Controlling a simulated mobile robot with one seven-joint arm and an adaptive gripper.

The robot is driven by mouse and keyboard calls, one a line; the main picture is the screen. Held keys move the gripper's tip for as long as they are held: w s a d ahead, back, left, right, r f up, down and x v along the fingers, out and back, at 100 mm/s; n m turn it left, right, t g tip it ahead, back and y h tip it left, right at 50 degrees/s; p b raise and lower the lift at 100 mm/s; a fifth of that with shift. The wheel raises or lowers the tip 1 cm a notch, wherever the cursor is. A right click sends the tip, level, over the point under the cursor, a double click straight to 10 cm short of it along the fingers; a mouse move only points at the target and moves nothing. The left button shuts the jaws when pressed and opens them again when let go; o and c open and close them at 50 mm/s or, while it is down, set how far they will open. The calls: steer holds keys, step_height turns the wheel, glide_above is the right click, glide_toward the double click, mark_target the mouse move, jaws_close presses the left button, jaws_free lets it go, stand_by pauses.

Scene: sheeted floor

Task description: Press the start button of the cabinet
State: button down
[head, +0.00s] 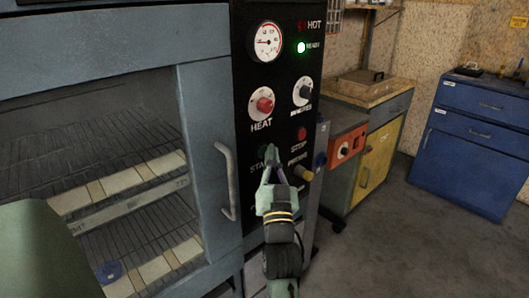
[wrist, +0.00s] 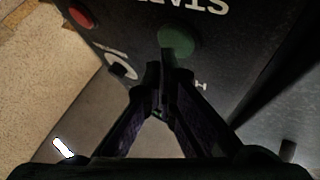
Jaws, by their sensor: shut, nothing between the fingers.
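The cabinet (head: 110,42) is a grey-blue oven with a black control panel (head: 285,120) on its right side. The green start button (wrist: 176,41) lies just beyond my fingertips in the wrist view, beside the upside-down START lettering. In the head view the button is mostly hidden behind my fingertips. My gripper (head: 271,160) is shut and empty, its tips close in front of the panel at the button. I cannot tell whether the tips touch it. The red stop button (head: 301,133) is to the upper right; it also shows in the wrist view (wrist: 80,14).
A red knob (head: 265,105), a black knob (head: 305,92), a gauge (head: 268,42) and a lit green lamp (head: 301,48) are higher on the panel. The door handle (head: 228,180) is to the left. A blue drawer cabinet (head: 465,150) stands far right.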

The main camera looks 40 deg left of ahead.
steer(key=shift+a, duration=0.4)
stand_by(0.4)
steer(key=shift+d, duration=0.8)
steer(key=shift+d, duration=0.1)
steer(key=d, duration=0.1)
steer(key=d+b, duration=0.1)
steer(key=d, duration=0.1)
steer(key=d+b, duration=0.1)
steer(key=shift+s+d, duration=0.25)
steer(key=shift+d, duration=0.15)
stand_by(0.7)
